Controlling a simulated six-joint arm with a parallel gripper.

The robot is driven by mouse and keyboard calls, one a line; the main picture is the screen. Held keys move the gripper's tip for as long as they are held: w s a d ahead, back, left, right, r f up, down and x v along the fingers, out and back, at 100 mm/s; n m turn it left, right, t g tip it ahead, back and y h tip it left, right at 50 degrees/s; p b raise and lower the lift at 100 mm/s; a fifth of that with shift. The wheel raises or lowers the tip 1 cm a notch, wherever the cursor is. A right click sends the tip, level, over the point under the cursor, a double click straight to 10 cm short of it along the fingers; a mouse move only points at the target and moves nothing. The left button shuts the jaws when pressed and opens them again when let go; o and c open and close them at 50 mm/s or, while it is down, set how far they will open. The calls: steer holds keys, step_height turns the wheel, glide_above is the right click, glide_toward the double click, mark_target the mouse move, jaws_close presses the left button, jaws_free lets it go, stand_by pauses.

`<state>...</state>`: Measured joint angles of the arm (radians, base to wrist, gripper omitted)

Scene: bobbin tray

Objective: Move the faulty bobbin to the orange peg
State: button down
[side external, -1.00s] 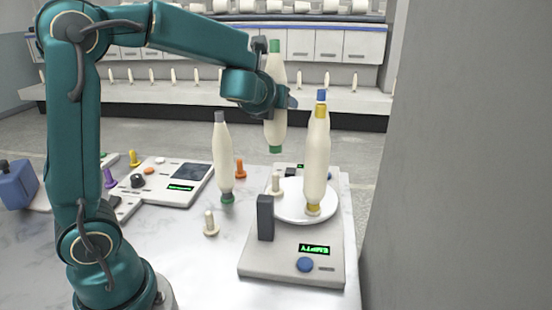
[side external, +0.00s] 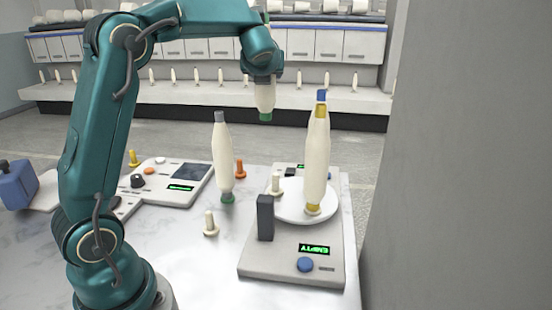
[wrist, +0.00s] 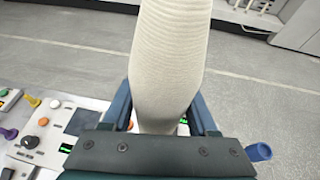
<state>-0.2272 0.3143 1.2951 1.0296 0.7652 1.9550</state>
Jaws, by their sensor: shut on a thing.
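My gripper (side external: 264,78) is shut on a cream bobbin (side external: 265,98) with a green lower end, held high above the table. In the wrist view this bobbin (wrist: 170,60) stands between the two fingers, and its upper part leaves the frame. The orange peg (side external: 240,170) stands bare on the table, below and left of the held bobbin. A grey-topped bobbin (side external: 223,150) with a green base stands upright in front of it. A bobbin with yellow ends (side external: 317,155) and a blue tip stands on a white round plate (side external: 290,212). No visible mark shows which bobbin is faulty.
A device (side external: 290,262) with a grey post and a display reading "EMPTY" carries the plate. Bare cream pegs (side external: 210,225) stand nearby. A control panel (side external: 170,182) and yellow peg (side external: 133,158) are at left. A grey wall (side external: 460,150) closes the right.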

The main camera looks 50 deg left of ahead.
steer(key=s+a+f+n+g+y, duration=0.1)
steer(key=s+a+f+n+g, duration=0.1)
steer(key=a+f, duration=1)
steer(key=shift+s+f+n+g+y, duration=0.15)
steer(key=shift+f+n+g+y, duration=0.25)
steer(key=shift+f, duration=1.05)
steer(key=shift+f, duration=0.35)
steer(key=shift+f, duration=0.5)
steer(key=shift+f, duration=0.15)
steer(key=shift+f, duration=0.8)
steer(key=shift+f, duration=0.35)
